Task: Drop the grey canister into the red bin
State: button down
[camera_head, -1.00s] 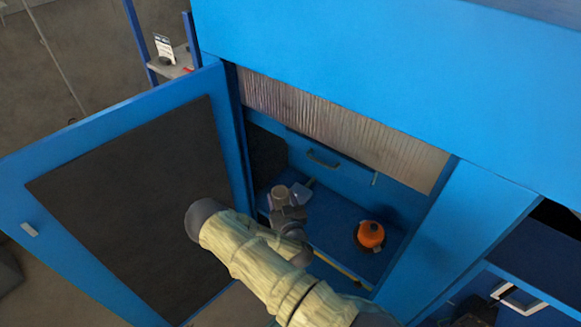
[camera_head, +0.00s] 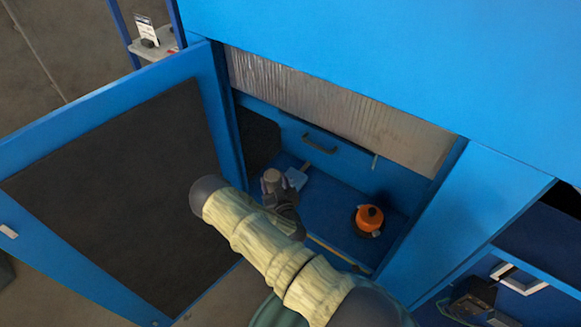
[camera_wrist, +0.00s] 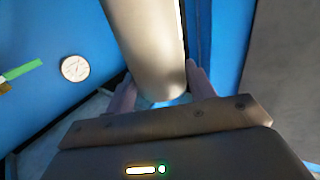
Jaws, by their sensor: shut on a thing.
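My gripper (camera_head: 281,196) is shut on the grey canister (camera_head: 272,176) inside the open blue cabinet. In the wrist view the canister (camera_wrist: 148,45) is a smooth pale grey cylinder between the two fingers of my gripper (camera_wrist: 160,88). Its lower end sits near the gripper's palm and its far end runs out of the top of the picture. I cannot tell whether it touches the blue shelf (camera_head: 325,205). No red bin shows in either view.
The blue cabinet door (camera_head: 108,98) stands open at the left. An orange object with a dark knob (camera_head: 369,218) stands on the shelf to the right of my gripper. A small pale item (camera_head: 296,178) lies behind the canister. A ribbed panel (camera_head: 335,108) hangs above the opening.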

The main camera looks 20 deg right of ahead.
jog(key=shift+n+y, duration=0.5)
jog(key=shift+y, duration=0.1)
jog(key=w+f+b, duration=0.1)
jog(key=f+b, duration=0.1)
jog(key=f, duration=0.1)
jog(key=w+f+b, duration=0.1)
jog(key=f+b, duration=0.1)
jog(key=f, duration=0.2)
jog(key=w+f+b, duration=0.1)
jog(key=f+b, duration=0.2)
jog(key=f, duration=0.1)
jog(key=shift+w+a+f, duration=0.15)
jog(key=shift+w+f, duration=0.05)
jog(key=shift+w, duration=0.15)
jog(key=w+f+n+y+b, duration=0.2)
jog(key=w+f+y+b, duration=0.1)
jog(key=w+b, duration=0.3)
jog(key=w+d+r+n+g+y+b, duration=0.1)
jog(key=w+d+r+n+y+b, duration=0.1)
jog(key=d+b, duration=0.3)
jog(key=w+d+r+n+g+y+b, duration=0.1)
jog(key=d+b, duration=0.4)
jog(key=b, duration=0.5)
jog(key=w+r+n+y, duration=0.1)
jog(key=n+y, duration=0.1)
jog(key=shift+w+d+r+g+y, duration=0.3)
jog(key=shift+d+r+g+y, duration=0.1)
jog(key=shift+a+f, duration=0.1)
